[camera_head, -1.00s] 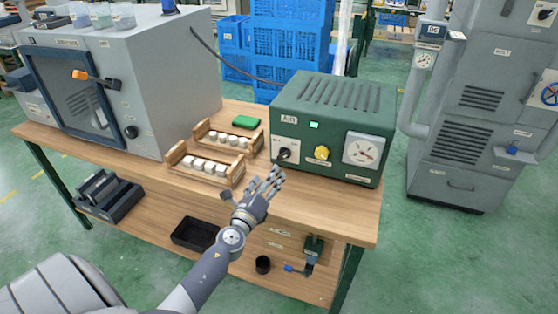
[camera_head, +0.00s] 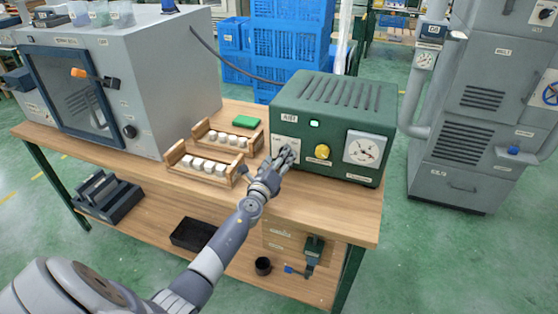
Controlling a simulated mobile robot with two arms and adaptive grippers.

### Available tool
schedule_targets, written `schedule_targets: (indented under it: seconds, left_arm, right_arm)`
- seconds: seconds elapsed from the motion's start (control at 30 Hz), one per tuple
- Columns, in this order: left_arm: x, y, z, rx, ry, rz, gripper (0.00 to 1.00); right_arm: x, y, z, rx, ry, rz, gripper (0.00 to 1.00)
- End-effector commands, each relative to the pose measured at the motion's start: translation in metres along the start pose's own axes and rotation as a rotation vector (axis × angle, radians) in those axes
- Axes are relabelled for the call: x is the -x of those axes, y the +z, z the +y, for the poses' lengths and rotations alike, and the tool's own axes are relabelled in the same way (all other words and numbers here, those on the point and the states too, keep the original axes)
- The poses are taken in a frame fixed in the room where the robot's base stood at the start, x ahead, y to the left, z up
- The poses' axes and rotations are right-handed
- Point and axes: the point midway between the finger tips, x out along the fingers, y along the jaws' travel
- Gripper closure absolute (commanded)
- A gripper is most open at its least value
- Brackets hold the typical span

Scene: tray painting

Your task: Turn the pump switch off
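The pump box (camera_head: 335,110) is a green metal unit at the right end of the workbench. Its front has a white switch plate (camera_head: 283,142), a lit green lamp (camera_head: 314,124), a yellow button (camera_head: 322,152) and a round white gauge (camera_head: 364,149). My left gripper (camera_head: 285,151) is at the switch plate, its fingers extended toward it. The fingers cover the switch knob, so its position is hidden. I cannot tell whether they touch or grip the knob. My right gripper is not in view.
Two wooden racks with white pieces (camera_head: 208,166) and a green pad (camera_head: 245,121) lie left of the hand. A large grey cabinet (camera_head: 150,80) stands at the bench's left. The wooden bench top (camera_head: 335,205) is clear before the green box.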

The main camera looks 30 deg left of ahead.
Motion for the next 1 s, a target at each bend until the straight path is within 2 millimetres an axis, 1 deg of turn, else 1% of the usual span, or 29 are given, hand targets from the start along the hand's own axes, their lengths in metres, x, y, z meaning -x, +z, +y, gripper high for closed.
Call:
schedule_targets:
  seconds: [0.07, 0.1, 0.17, 0.2, 0.3, 0.67, 0.87, 1.0]
  left_arm:
    - [0.0000, 0.0002, -0.0002, 0.000, 0.000, 0.000, 0.34]
    - [0.0001, 0.0003, -0.0002, 0.000, 0.000, 0.000, 0.36]
    - [0.0001, 0.0003, -0.0003, 0.000, 0.000, 0.000, 0.50]
    - [0.0001, 0.0003, -0.0003, 0.000, 0.000, -0.001, 0.59]
    - [0.0002, 0.0003, -0.0003, 0.000, 0.000, -0.001, 0.78]
    - [0.0003, 0.0001, 0.0002, 0.036, 0.000, -0.001, 0.78]
    - [0.0003, -0.0003, 0.0011, 0.140, 0.000, -0.001, 0.78]
    - [0.0003, -0.0009, 0.0019, 0.255, 0.000, -0.001, 0.78]
  right_arm:
    - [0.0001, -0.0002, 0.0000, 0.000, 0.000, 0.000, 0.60]
    - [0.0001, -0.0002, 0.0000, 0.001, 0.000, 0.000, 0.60]
    - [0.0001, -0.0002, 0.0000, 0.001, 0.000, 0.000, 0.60]
    - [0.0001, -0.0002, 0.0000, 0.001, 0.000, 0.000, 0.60]
    - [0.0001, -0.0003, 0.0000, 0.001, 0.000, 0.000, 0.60]
    - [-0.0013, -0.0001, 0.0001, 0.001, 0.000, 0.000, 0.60]
    - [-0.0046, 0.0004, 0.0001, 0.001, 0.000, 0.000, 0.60]
    - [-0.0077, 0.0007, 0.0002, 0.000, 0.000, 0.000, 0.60]
